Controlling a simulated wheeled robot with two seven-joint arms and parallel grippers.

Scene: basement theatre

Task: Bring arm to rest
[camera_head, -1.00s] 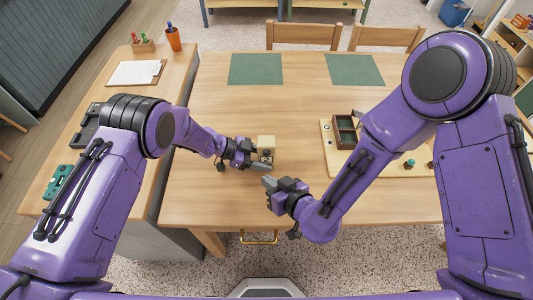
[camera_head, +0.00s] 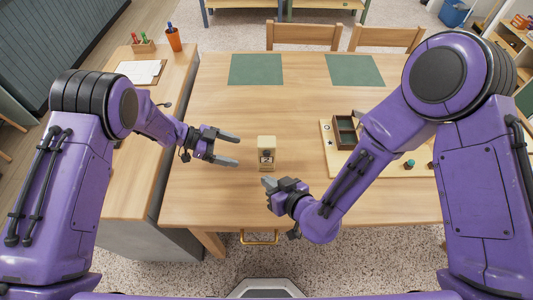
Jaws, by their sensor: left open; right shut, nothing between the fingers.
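My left gripper (camera_head: 228,148) is open and empty over the left part of the wooden table. Its fingers point right, toward a small tan wooden block (camera_head: 267,142) with a dark-and-light picture on its front. A clear gap lies between the fingers and the block, which stands upright on the table. My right gripper (camera_head: 268,183) is shut and empty, just below the block in the picture, near the table's front edge. The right forearm hides part of the board behind it.
The wooden table (camera_head: 215,195) carries two green mats (camera_head: 255,69) at the back. A side counter at left holds a clipboard (camera_head: 138,70) and an orange cup (camera_head: 174,40). Two chairs stand behind.

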